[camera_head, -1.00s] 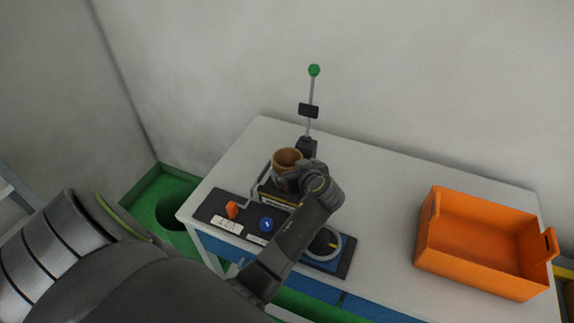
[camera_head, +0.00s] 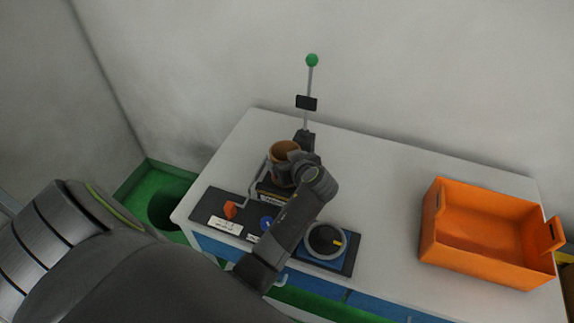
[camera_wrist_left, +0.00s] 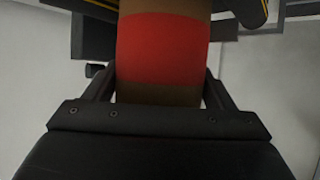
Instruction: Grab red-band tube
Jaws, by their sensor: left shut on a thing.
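The red-band tube (camera_wrist_left: 162,48) fills the middle of the left wrist view, brown with a wide red band, between my two dark fingers. In the head view its brown open top (camera_head: 286,149) shows above a dark fixture on the table; the red band is hidden there. My left gripper (camera_head: 297,163) is at the tube, shut on it. Whether the tube's bottom touches the fixture is hidden behind my wrist. My right gripper is not in view.
A pole with a green ball (camera_head: 312,60) stands behind. An orange crate (camera_head: 485,278) is at right. The white tabletop (camera_head: 385,200) between is clear.

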